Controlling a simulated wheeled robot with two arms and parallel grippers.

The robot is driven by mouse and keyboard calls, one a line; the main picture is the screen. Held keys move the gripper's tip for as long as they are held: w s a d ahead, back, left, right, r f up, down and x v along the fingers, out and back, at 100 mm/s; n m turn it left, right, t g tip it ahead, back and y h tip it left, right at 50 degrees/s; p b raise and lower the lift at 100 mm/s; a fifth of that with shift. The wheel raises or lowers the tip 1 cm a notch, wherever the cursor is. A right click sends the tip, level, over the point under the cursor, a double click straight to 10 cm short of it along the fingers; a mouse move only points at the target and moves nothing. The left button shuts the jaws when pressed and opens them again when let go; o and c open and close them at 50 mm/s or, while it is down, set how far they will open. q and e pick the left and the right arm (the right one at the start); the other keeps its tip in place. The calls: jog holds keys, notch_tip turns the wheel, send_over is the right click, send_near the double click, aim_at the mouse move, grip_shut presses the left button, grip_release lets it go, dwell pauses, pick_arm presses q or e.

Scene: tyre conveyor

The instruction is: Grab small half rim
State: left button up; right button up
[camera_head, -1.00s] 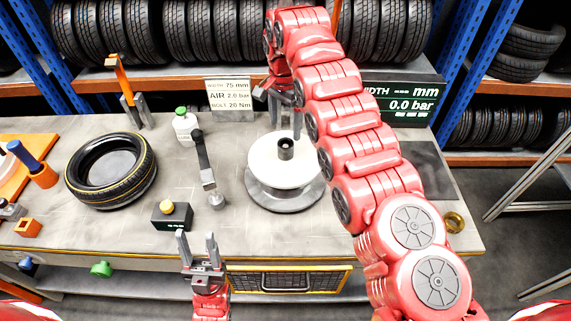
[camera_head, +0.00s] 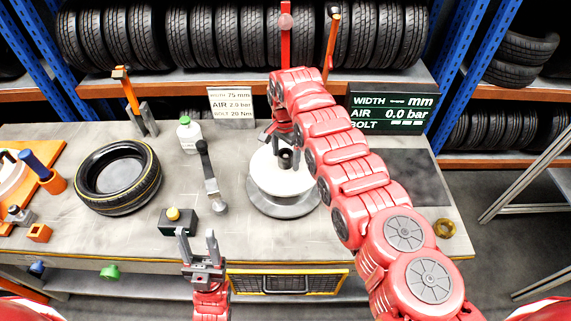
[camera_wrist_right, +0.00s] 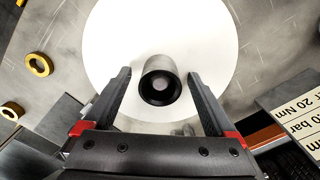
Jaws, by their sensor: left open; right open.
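A white disc (camera_head: 266,172) with a dark upright hub (camera_head: 285,158) sits on a round grey base (camera_head: 284,205) right of the table's middle. It looks like a rim part; I cannot tell for sure whether it is the small half rim. My right gripper (camera_head: 283,135) is open, low over the disc at the hub. In the right wrist view, the hub (camera_wrist_right: 161,84) stands between the two spread fingers (camera_wrist_right: 160,95), with a gap on each side, over the white disc (camera_wrist_right: 160,30). My left gripper (camera_head: 197,242) is open and empty at the table's front edge.
A tyre (camera_head: 118,177) lies left on the table. A lever tool (camera_head: 209,178), a white bottle (camera_head: 188,135) and a black box with a yellow button (camera_head: 178,220) stand between. A sign (camera_head: 231,104) and a display (camera_head: 391,108) stand behind. Brass rings (camera_wrist_right: 39,64) lie nearby.

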grip_shut()
dwell(0.4)
jog(key=shift+r, duration=0.1)
